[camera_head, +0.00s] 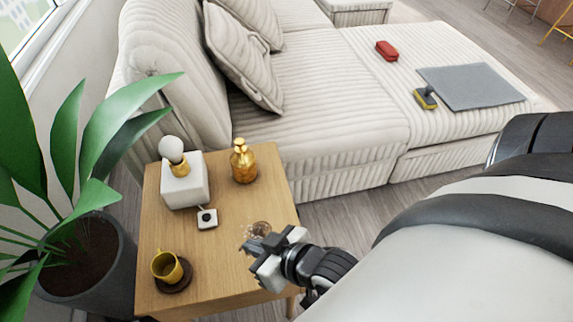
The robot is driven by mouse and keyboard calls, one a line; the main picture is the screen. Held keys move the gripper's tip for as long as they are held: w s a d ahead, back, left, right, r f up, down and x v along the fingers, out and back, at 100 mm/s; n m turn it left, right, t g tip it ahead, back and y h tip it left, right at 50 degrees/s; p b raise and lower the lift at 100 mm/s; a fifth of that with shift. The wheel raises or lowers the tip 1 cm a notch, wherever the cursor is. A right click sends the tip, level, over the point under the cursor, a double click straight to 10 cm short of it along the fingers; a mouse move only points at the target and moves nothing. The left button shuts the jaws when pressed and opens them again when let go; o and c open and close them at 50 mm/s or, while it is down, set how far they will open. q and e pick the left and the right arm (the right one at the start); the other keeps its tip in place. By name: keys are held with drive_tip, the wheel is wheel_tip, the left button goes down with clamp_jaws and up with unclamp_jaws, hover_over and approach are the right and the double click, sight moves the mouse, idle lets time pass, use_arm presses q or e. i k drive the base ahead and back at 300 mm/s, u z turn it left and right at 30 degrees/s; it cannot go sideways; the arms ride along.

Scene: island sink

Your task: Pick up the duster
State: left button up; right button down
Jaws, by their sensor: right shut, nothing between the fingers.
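A small yellow and dark object (425,98) lies on the sofa's chaise, against the left edge of a grey mat; it may be the duster, but it is too small to be sure. My right gripper (254,249) is low over the front right part of the wooden side table, far from that object. Its fingers are shut and hold nothing. A small round brownish thing (262,228) lies on the table just behind the fingertips, partly hidden; I cannot tell what it is. My left gripper is out of view.
The wooden side table (226,206) bears a white lamp (184,186), gold bottle (243,163), small white device (207,219) and yellow cup (166,267). A potted plant (85,255) stands left. The sofa (325,95) holds a red case (387,50) and grey mat (470,88).

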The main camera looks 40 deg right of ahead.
sight(424, 95)
drive_tip(key=z, duration=2.25)
